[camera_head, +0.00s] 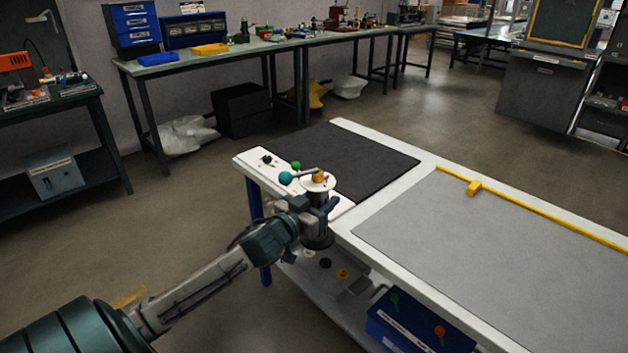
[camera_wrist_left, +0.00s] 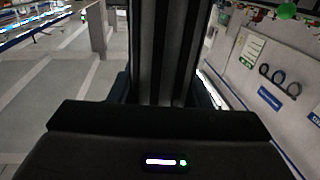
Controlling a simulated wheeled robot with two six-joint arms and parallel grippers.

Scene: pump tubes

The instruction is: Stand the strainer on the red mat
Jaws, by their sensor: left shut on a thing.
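My left gripper (camera_head: 322,206) reaches in from the left over the near left corner of the white-edged table. It is shut on an upright cylindrical thing with a white round top (camera_head: 318,182) and an orange knob. I cannot tell for sure that this is the strainer. A dark round part (camera_head: 317,241) shows below the gripper, past the table's edge. The gripper hides much of the held thing's side. I see no red mat; the mats in view are black (camera_head: 355,160) and grey (camera_head: 490,235). In the left wrist view, dark gripper parts fill the middle.
A white board (camera_head: 258,172) with a black knob, a green ball (camera_head: 296,165) and a teal ball (camera_head: 286,178) lies at the table's left end. A yellow rail (camera_head: 560,222) runs along the grey mat's far side. A blue bin (camera_head: 400,325) stands below. The grey mat is clear.

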